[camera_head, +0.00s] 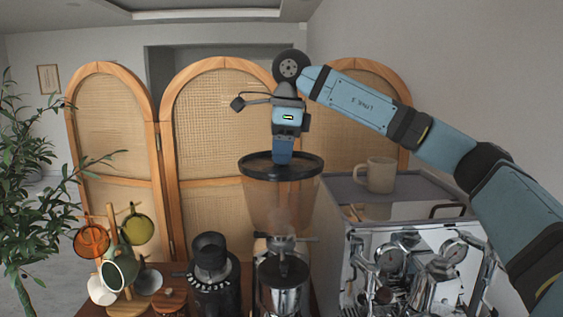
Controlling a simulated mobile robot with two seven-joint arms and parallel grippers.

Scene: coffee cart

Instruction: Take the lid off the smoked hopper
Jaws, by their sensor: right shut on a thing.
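The smoked hopper (270,205) is a brownish see-through funnel on top of the grinder (283,280), in the middle of the view. Its round black lid (259,169) sits at the hopper's top rim, and I cannot tell whether there is a gap between them. My right gripper (283,160) points straight down at the lid's centre and is shut on the lid, with its fingertips and the grasped part mostly hidden. My left gripper is not in view.
An espresso machine (335,188) stands right of the hopper with a beige mug (380,175) on top. A black hand grinder (210,262) and a mug tree (131,255) with several cups stand left. A folding screen (220,110) is behind. The air above the left side is clear.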

